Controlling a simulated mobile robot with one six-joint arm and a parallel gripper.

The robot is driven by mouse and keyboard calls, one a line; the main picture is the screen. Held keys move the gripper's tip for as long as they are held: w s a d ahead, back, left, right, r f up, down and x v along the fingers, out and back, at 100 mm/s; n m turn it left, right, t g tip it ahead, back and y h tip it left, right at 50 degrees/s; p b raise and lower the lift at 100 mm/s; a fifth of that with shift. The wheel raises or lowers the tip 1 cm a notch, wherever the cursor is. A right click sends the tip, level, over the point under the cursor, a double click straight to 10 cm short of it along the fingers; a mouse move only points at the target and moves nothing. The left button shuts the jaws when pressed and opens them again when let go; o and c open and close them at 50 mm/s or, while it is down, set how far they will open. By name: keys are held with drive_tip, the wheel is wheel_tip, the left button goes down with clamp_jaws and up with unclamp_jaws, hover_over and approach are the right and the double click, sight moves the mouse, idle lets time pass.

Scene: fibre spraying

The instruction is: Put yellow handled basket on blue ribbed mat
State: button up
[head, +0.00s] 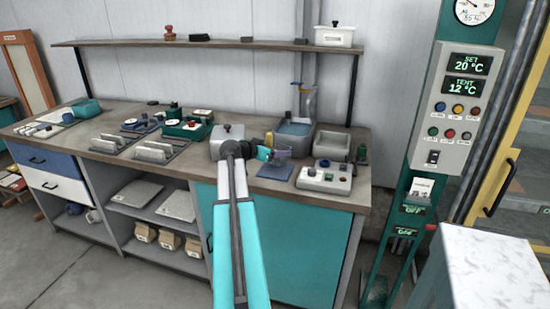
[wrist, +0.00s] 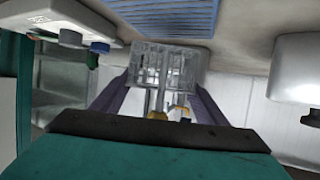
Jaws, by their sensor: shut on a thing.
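A grey wire basket (wrist: 168,66) with small yellow parts on its handle is between the purple fingers of my gripper (wrist: 163,88) in the wrist view. My gripper is shut on it. In the head view my gripper (head: 279,154) is over the bench's right half, and the basket is too small there to make out clearly. The blue ribbed mat (head: 274,173) lies on the bench just below my gripper in the head view. In the wrist view the mat (wrist: 170,14) shows at the top edge, beyond the basket. Whether the basket touches the mat cannot be told.
A control box with buttons (head: 323,178) stands right of the mat. A grey lidded box (head: 227,133) stands to the left. A water-filled basin (head: 294,135) and a grey open tub (head: 332,145) are behind. A shelf (head: 200,43) runs above the bench.

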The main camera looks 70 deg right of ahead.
drive_tip(key=shift+f, duration=0.1)
idle(0.3)
drive_tip(key=shift+f+p, duration=0.55)
drive_tip(key=shift+f, duration=1.1)
drive_tip(key=shift+f, duration=0.15)
drive_tip(key=o, duration=1.1)
drive_tip(key=shift+b+v, duration=1.15)
drive_tip(key=shift+v, duration=4.95)
drive_tip(key=shift+d, duration=0.1)
